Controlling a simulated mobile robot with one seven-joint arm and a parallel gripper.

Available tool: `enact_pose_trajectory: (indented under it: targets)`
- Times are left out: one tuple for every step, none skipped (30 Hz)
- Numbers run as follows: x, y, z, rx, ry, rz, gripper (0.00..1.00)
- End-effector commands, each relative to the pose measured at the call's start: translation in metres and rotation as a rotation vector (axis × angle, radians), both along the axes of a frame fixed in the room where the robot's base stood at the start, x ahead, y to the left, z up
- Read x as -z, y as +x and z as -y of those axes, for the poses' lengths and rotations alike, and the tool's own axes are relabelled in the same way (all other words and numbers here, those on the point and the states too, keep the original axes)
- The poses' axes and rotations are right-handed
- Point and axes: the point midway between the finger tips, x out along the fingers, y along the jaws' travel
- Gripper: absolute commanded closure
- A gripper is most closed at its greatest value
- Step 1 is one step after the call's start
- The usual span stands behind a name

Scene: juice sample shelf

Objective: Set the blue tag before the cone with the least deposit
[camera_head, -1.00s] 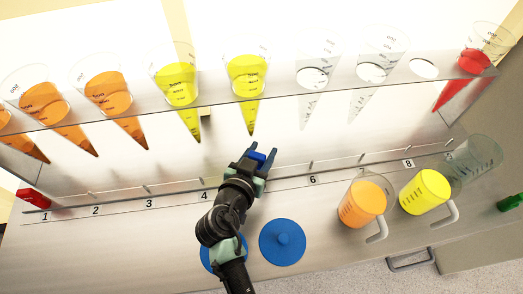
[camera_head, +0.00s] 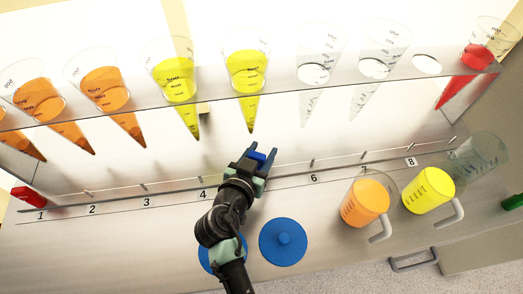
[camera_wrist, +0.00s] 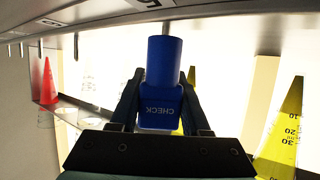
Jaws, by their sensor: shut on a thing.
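My gripper (camera_head: 257,163) is shut on the blue tag (camera_head: 262,157), held near the shelf's front rail between labels 4 and 6. In the wrist view the blue tag (camera_wrist: 162,85) reads CHECK, inverted, between the fingers. Several cones hang in the clear rack (camera_head: 215,108): orange ones (camera_head: 104,92) at left with darker tips, two yellow ones (camera_head: 174,82) (camera_head: 246,72), two clear ones (camera_head: 313,88) (camera_head: 368,88), and a red one (camera_head: 470,68) at right. The right yellow cone's tip is above and slightly left of my gripper. Deposit heights are too small to compare surely.
A red block (camera_head: 28,197) sits by label 1. Blue round lids (camera_head: 283,241) lie on the counter near my arm. An orange jug (camera_head: 364,206), a yellow jug (camera_head: 427,190) and a clear jug (camera_head: 484,158) stand right. One rack hole (camera_head: 427,65) is empty.

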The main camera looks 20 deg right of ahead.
Motion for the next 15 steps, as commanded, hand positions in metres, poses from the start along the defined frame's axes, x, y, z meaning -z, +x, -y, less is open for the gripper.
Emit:
enact_pose_trajectory:
  targets:
    - [0.002, 0.0, 0.0, 0.0, 0.0, 0.0, 1.0]
    - [0.0026, 0.0, 0.0, 0.0, 0.0, 0.0, 1.0]
    - [0.0034, 0.0, 0.0, 0.0, 0.0, 0.0, 1.0]
    - [0.004, 0.0, 0.0, 0.0, 0.0, 0.0, 1.0]
    - [0.0046, 0.0, 0.0, 0.0, 0.0, 0.0, 1.0]
    - [0.0045, 0.0001, 0.0001, 0.0, 0.0, 0.0, 1.0]
    - [0.0037, 0.0001, 0.0, 0.0, 0.0, 0.0, 1.0]
    - [0.0036, 0.0, 0.0, 0.0, 0.0, 0.0, 1.0]
    - [0.0036, 0.0, 0.0, 0.0, 0.0, 0.0, 1.0]
    - [0.0035, 0.0, 0.0, 0.0, 0.0, 0.0, 1.0]
    - [0.0036, 0.0, 0.0, 0.0, 0.0, 0.0, 0.5]
    - [0.0036, 0.0, 0.0, 0.0, 0.0, 0.0, 0.43]
    - [0.0036, 0.0, 0.0, 0.0, 0.0, 0.0, 0.37]
    - [0.0036, 0.0, 0.0, 0.0, 0.0, 0.0, 0.32]
    - [0.0036, 0.0, 0.0, 0.0, 0.0, 0.0, 0.25]
